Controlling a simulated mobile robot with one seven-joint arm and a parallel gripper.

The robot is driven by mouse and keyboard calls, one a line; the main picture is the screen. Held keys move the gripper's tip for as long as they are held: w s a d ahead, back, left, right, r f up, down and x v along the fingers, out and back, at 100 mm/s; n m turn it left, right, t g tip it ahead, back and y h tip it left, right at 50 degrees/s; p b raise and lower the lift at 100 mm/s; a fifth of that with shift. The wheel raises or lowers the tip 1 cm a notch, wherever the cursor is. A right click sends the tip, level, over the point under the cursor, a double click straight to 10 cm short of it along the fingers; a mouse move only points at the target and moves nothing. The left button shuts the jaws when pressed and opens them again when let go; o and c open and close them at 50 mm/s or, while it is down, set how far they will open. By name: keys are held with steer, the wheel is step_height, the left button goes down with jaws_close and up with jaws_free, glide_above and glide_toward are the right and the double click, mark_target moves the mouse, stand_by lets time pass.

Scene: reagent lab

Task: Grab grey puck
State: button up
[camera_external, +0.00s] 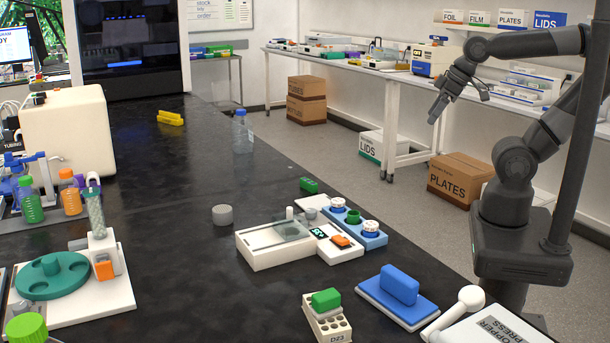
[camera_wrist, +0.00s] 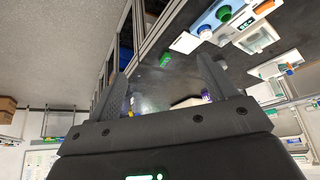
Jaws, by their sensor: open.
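The grey puck (camera_external: 222,214) is a short, plain cylinder standing on the black bench top in the external view, left of the white balance-like device. My gripper (camera_external: 447,105) is raised at the right over the aisle, well away from the puck and pointing down. In the wrist view my gripper (camera_wrist: 163,72) has its two fingers spread, with nothing between them.
The white device (camera_external: 275,256), the blue tray with round pots (camera_external: 372,238) and a green block (camera_external: 309,185) stand right of the puck. A white stand with a teal rotor (camera_external: 52,275) is at left. Bench around the puck is clear.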

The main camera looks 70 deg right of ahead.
steer(key=w+a+r, duration=0.1)
steer(key=w+r, duration=0.1)
steer(key=w, duration=0.6)
steer(key=w+a+r, duration=0.2)
steer(key=w+r, duration=0.1)
steer(key=w, duration=0.4)
steer(key=g, duration=0.1)
glide_above(223, 209)
steer(key=s, duration=0.2)
steer(key=f, duration=1.7)
steer(key=d+f, duration=0.1)
steer(key=f, duration=0.8)
steer(key=shift+a+x, duration=0.2)
steer(key=shift+x, duration=1.3)
steer(key=shift+a+x, duration=0.2)
steer(key=shift+x, duration=1.35)
